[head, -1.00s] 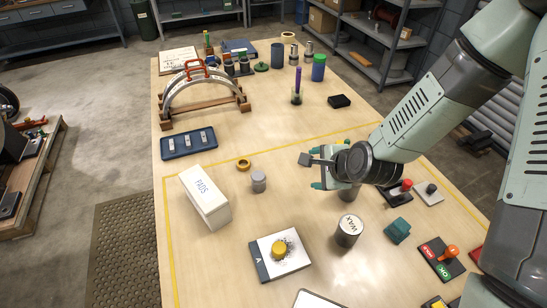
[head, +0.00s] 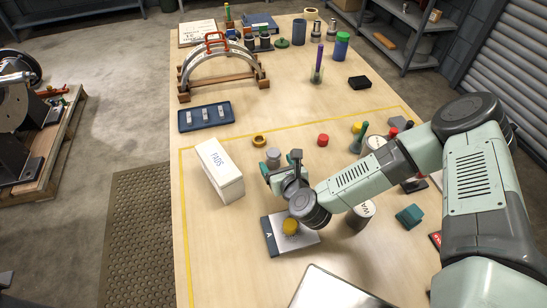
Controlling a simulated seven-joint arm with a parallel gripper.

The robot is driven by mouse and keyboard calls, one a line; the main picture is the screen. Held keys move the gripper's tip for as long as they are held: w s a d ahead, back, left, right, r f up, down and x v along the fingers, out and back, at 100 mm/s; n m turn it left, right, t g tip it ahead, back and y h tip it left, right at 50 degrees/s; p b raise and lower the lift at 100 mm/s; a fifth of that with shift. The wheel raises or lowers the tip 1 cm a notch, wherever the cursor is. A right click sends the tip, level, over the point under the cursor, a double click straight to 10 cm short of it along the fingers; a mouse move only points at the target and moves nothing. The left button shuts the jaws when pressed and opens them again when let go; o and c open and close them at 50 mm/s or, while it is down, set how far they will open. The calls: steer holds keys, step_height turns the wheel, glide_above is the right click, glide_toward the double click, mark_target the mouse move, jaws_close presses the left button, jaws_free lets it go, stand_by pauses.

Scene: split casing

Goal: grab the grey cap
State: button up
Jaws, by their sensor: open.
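The grey cap (head: 273,154) is a small, round, light grey piece standing on the wooden table, right of the white PADS box. My gripper (head: 280,162) is open, its two fingers just on the near side of the cap, one to its left and one to its right. The lower part of the cap is partly hidden by the gripper. I cannot tell whether the fingers touch it or how far they reach around it.
The white PADS box (head: 220,172) stands close on the left. A yellow knob (head: 290,227) on a plate is below my wrist. A brass ring (head: 258,141) and a red cap (head: 323,140) lie beyond. A blue tray (head: 206,117) is farther back.

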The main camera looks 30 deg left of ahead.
mark_target(272, 154)
steer(key=x, duration=0.6)
steer(key=shift+w+f, duration=0.1)
steer(key=shift+w, duration=0.25)
steer(key=shift+c, duration=0.2)
steer(key=c, duration=1.2)
